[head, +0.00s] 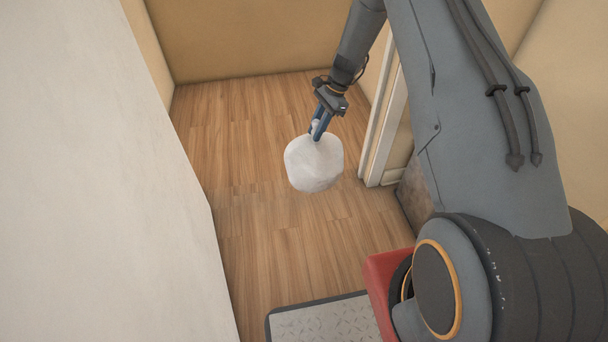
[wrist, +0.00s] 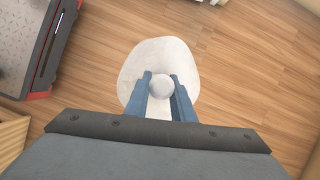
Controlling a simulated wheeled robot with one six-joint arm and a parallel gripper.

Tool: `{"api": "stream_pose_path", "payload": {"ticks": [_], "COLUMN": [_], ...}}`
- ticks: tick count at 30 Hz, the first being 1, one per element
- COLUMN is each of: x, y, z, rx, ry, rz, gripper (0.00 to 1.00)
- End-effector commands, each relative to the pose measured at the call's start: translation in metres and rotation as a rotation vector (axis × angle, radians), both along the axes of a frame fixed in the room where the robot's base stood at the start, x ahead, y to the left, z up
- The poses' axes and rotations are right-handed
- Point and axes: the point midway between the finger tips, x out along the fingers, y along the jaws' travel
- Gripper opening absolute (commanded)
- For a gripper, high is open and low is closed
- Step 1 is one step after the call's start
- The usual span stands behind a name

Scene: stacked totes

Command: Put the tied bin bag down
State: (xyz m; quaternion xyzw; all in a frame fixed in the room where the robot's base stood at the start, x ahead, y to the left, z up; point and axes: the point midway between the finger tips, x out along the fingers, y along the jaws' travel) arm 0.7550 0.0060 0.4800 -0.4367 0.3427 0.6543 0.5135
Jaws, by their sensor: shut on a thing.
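The tied bin bag (head: 314,165) is a white, rounded bag with a small knot on top. In the head view it hangs below my gripper (head: 318,124), over the wooden floor. In the wrist view the bag (wrist: 158,58) fills the upper middle, and its round knot sits between the blue fingers of my gripper (wrist: 160,88). The gripper is shut on the knot. The bag's underside is hidden, so I cannot tell exactly how far it is above the floor.
The wooden floor (head: 250,130) around the bag is clear. A pale wall (head: 90,180) stands close on the left, and a tan wall (head: 240,35) closes the far end. A white door frame (head: 380,125) stands just right of the bag.

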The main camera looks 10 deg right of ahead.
Motion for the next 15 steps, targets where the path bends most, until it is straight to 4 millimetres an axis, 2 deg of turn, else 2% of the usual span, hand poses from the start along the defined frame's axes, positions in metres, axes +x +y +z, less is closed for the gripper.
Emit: {"api": "stream_pose_path", "payload": {"ticks": [1,15], "x": [0.012,0.087], "y": [0.0,-0.001], "z": [-0.009,-0.047], "rx": [0.0,0.001], "ry": [-0.005,-0.005], "rz": [-0.039,-0.419], "gripper": [0.0,0.0]}}
